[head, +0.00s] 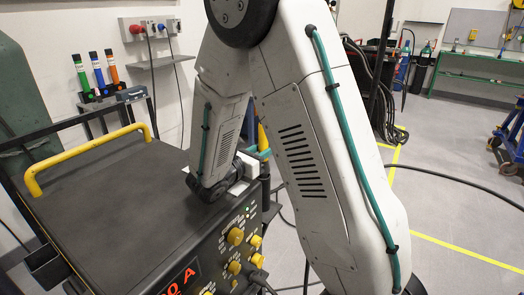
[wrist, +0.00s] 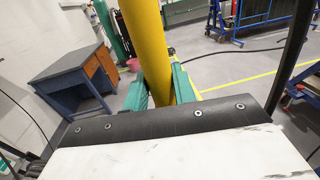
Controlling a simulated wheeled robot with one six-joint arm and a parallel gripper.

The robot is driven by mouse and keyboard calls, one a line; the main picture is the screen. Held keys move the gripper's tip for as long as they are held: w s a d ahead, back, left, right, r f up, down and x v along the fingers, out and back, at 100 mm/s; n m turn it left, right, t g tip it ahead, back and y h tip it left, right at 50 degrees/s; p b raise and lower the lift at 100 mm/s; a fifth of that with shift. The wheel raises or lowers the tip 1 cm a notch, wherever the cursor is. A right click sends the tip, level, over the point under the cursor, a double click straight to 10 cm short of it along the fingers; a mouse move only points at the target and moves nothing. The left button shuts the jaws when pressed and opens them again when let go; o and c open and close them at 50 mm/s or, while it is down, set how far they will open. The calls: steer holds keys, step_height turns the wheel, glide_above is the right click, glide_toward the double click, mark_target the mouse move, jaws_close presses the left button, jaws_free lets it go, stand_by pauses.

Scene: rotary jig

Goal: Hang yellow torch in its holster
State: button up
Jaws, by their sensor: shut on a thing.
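The yellow torch (wrist: 147,50) stands between the green fingers of my gripper (wrist: 161,88) in the wrist view, and the gripper is shut on it. The torch runs up past the top edge of that view, so its upper end is out of sight. In the head view a small part of the yellow torch (head: 263,137) shows beside my gripper, beyond the right rear edge of the welding machine (head: 120,205). My arm covers most of the torch and gripper there. I cannot make out the holster clearly in either view.
A yellow handle (head: 90,152) rises from the machine's top. Yellow knobs (head: 235,236) and cables are on its front. Several coloured cylinders (head: 98,70) stand in a rack behind. A blue workbench (wrist: 78,80) stands at left in the wrist view. Open floor (head: 450,215) lies at right.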

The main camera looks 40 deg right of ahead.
steer(key=shift+f, duration=0.5)
stand_by(0.3)
steer(key=o, duration=1.1)
steer(key=shift+c, duration=0.2)
steer(key=v, duration=0.7)
steer(key=shift+a, duration=0.4)
steer(key=s+d+r+m+g+y, duration=0.1)
steer(key=s+r+m+g+y, duration=0.25)
steer(key=s+m, duration=0.35)
steer(key=s+d+r+m+g+y, duration=0.25)
steer(key=s+m+g, duration=0.2)
steer(key=s, duration=0.35)
steer(key=s+a+r+m+t+y, duration=0.1)
steer(key=s+a+m+t+y, duration=0.1)
steer(key=s+a+m+y, duration=0.2)
steer(key=s+a+r+m+t+y, duration=0.2)
steer(key=s+a+m+t+y, duration=0.1)
steer(key=s+a+m+y, duration=0.2)
steer(key=s+a+y, duration=0.1)
steer(key=a+y, duration=0.1)
steer(key=a, duration=0.1)
steer(key=shift+s+r+y, duration=0.25)
steer(key=shift+y, duration=0.05)
